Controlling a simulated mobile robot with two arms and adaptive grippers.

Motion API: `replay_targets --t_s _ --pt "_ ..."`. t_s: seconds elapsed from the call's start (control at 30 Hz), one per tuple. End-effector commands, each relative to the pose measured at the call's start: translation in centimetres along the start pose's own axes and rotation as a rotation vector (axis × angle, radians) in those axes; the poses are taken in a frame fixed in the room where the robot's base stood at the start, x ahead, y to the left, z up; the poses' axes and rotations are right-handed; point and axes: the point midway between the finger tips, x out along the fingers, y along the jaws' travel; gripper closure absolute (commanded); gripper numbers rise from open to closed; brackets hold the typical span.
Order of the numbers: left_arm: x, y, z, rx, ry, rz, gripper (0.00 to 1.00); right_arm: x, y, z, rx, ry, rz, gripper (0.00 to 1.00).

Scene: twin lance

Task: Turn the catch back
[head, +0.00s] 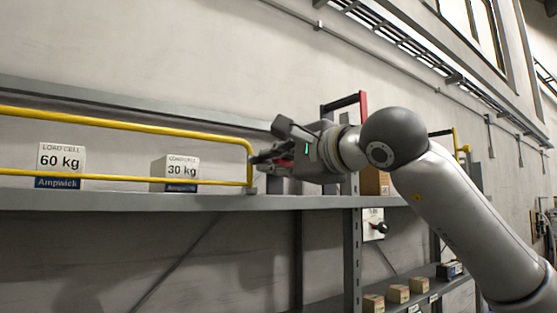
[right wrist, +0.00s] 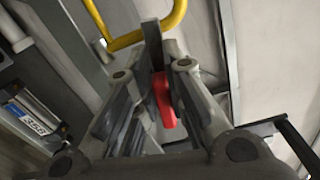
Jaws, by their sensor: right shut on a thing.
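A red catch (right wrist: 163,100) shows between the fingers of my right gripper (right wrist: 158,62) in the right wrist view. My right gripper (head: 268,158) is shut on it, at the right end of the yellow rail (head: 120,122) in the head view. Only a little of the red shows there, as the fingers hide most of it. The curved end of the yellow rail (right wrist: 150,28) lies just beyond the fingertips in the right wrist view. My left gripper is not in view.
A 60 kg box (head: 61,160) and a 30 kg box (head: 178,170) stand on the grey shelf (head: 140,201) behind the rail. A dark handle with a red end (head: 363,104) rises behind my right gripper. Small boxes (head: 397,293) sit on a lower shelf.

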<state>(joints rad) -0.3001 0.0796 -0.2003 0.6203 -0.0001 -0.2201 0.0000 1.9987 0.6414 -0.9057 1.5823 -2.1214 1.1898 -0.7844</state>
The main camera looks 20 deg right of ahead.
Motion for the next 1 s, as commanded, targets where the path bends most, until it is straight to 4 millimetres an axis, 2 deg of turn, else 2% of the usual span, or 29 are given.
replay_targets --t_s 0.33,0.9,0.93,1.0 --pt "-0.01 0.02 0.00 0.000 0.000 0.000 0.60 0.00 0.47 0.02 -0.149 -0.002 0.002 1.00" --pt "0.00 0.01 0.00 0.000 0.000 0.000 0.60 0.04 0.61 0.00 -0.179 -0.001 0.004 1.00" --pt "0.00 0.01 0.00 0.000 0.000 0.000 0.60 0.04 0.61 0.00 -0.179 -0.001 0.004 0.86" --pt "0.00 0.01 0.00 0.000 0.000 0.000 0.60 0.04 0.60 0.00 -0.179 -0.001 0.004 0.77"
